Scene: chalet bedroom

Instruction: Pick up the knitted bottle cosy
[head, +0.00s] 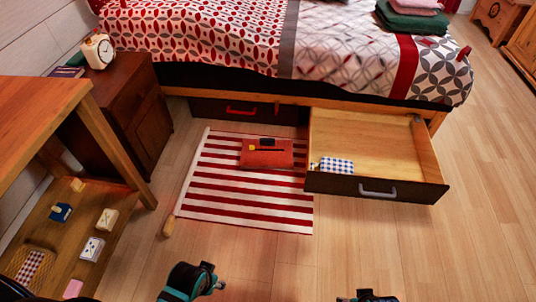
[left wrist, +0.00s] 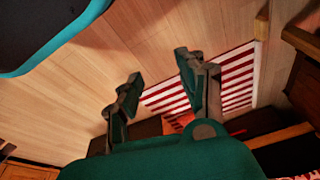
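I cannot make out a knitted bottle cosy for certain. A flat orange-red item (head: 262,158) with small dark and yellow things on it lies on the striped rug (head: 215,200); its material is too small to tell. It shows partly in the left wrist view (left wrist: 180,122). My left gripper (head: 214,278) is at the bottom of the head view, over the floor in front of the rug. Its fingers stand apart and empty in the left wrist view (left wrist: 158,66). Only the top of my right gripper (head: 367,297) shows at the bottom edge; its fingers are unclear.
The bed's open drawer (head: 385,150) juts out right of the rug, with a blue checked cloth (head: 337,165) inside. A wooden table (head: 35,100) with a lower shelf of small items stands left, by a nightstand (head: 125,95) with a clock (head: 98,51). Floor at right is clear.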

